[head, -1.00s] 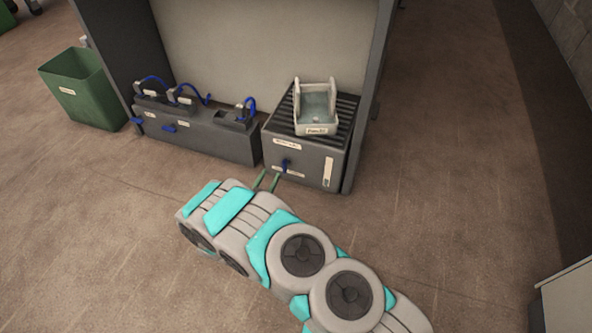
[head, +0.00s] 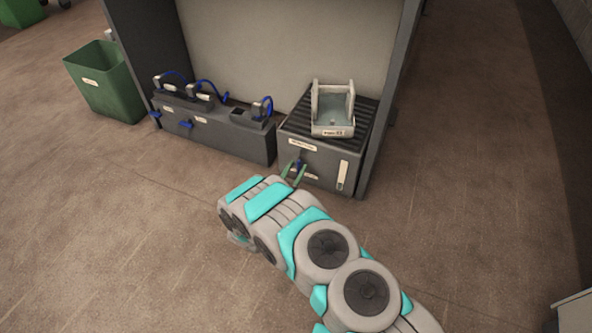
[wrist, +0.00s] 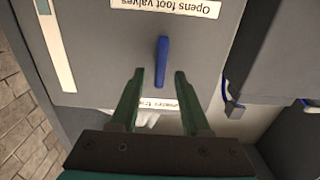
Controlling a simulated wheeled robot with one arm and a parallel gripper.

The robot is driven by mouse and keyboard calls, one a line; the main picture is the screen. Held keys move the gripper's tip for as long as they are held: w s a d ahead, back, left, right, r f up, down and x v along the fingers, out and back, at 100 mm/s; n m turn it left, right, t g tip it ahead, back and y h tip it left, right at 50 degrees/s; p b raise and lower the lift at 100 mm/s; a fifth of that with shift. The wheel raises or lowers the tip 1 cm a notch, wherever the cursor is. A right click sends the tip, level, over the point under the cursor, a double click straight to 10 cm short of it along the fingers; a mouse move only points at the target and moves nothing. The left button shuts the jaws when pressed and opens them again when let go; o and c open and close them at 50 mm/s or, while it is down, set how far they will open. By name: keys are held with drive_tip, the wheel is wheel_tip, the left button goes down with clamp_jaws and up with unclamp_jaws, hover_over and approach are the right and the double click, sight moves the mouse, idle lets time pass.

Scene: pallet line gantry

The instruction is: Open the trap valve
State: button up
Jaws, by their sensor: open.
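A grey box (head: 322,180) with a ribbed top stands at the right end of the cabinet bay. A small blue handle (head: 298,163) is on its front face; in the wrist view the handle (wrist: 162,62) lies lengthwise, pointing away from me. A label (wrist: 168,5) reading "Opens foot valves" is beside it.
A clear-sided tray (head: 333,110) sits on the box. A long grey unit (head: 225,135) with blue levers and hoses stands to the left. A green bin (head: 105,85) is further left. The cabinet's side post (head: 385,100) is close on the right. The floor in front is clear.

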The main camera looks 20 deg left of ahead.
drive_tip(key=shift+c, duration=0.3)
clamp_jaws()
idle(0.3)
